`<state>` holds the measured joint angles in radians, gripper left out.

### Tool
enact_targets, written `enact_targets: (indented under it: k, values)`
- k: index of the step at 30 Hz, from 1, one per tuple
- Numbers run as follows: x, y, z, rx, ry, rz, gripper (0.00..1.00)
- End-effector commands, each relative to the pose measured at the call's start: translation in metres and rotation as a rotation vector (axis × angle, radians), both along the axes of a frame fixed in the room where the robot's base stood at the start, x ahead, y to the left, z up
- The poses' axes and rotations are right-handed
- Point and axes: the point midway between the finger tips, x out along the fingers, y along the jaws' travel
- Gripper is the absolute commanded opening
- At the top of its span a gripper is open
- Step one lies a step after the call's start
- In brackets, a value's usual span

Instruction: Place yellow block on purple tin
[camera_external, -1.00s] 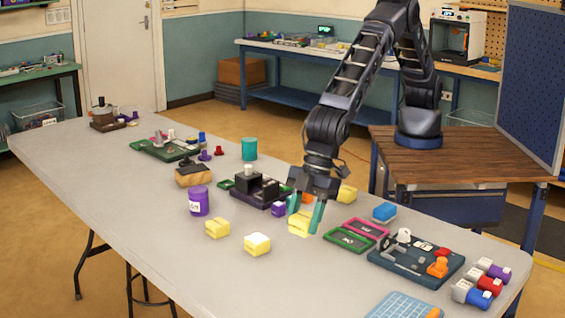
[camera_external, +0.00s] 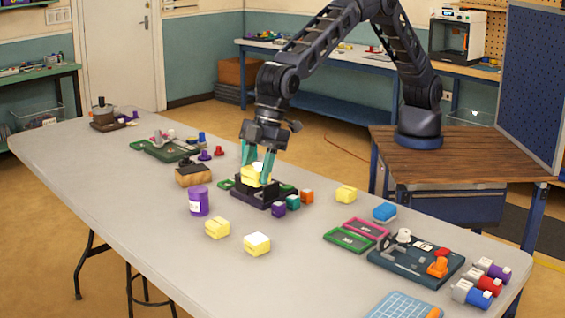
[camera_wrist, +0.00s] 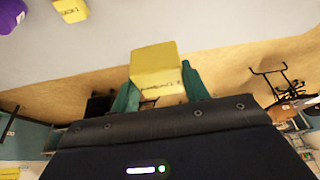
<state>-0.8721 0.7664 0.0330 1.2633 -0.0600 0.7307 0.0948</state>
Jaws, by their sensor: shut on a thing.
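My gripper (camera_external: 258,168) is shut on a yellow block (camera_external: 250,176), which is held over the black fixture at mid-table. The wrist view shows the held yellow block (camera_wrist: 155,72) between the teal fingers. The purple tin (camera_external: 199,201) stands upright on the table, left of the gripper and closer to the camera, with nothing on top. A purple shape at the top left of the wrist view (camera_wrist: 40,16) is cut off by the frame edge and looks like the tin.
Other yellow blocks sit on the table at front (camera_external: 217,228), (camera_external: 257,244) and right (camera_external: 346,194). The black fixture (camera_external: 262,194) lies below the gripper, with small purple, teal and orange cubes beside it. A wood-toned block (camera_external: 194,176) stands behind the tin.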

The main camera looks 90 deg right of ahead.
Motion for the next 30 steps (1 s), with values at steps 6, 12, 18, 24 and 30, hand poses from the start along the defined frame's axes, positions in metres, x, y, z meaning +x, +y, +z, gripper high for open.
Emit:
enact_targets:
  k: [6,12,18,24,30]
  values:
    - [0.062,-0.066,0.015,0.001,0.003,-0.019,0.22]
    - [0.109,-0.126,0.028,0.003,0.002,-0.032,0.22]
    - [0.150,-0.189,0.042,0.003,-0.002,-0.043,0.22]
    - [0.177,-0.238,0.053,0.005,-0.006,-0.047,0.22]
    - [0.188,-0.262,0.058,0.005,-0.010,-0.048,0.22]
